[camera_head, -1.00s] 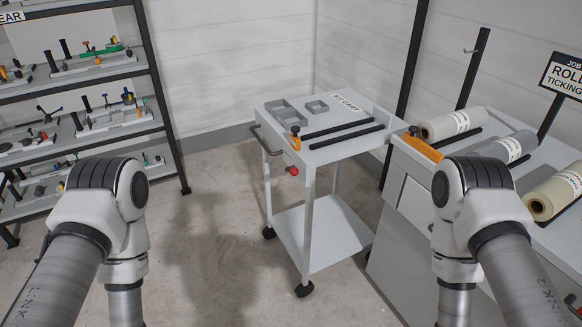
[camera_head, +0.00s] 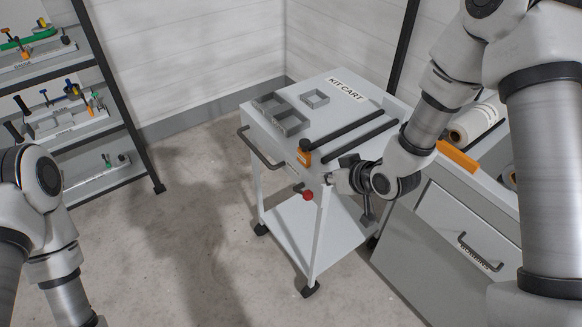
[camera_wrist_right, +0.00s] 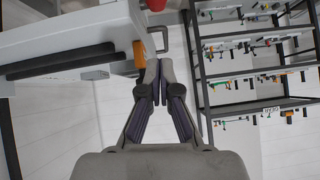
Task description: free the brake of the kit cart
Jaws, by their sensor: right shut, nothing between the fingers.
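The kit cart (camera_head: 355,92) is a white two-shelf trolley on black casters. A red knob (camera_head: 308,195) sits on a short stem by its near corner post, below the top. My right gripper (camera_head: 335,182) is beside that corner, just right of the red knob and apart from it, its fingers closed and empty. In the right wrist view the closed fingers (camera_wrist_right: 159,74) show beside an orange block (camera_wrist_right: 139,54), with the red knob (camera_wrist_right: 156,5) at the top edge. My left arm is at the lower left; its gripper is out of view.
A cart handle (camera_head: 262,150) sticks out on the left. A drawer cabinet (camera_head: 455,225) stands close on the right. A shelf rack (camera_head: 105,95) is at the left; floor between is clear.

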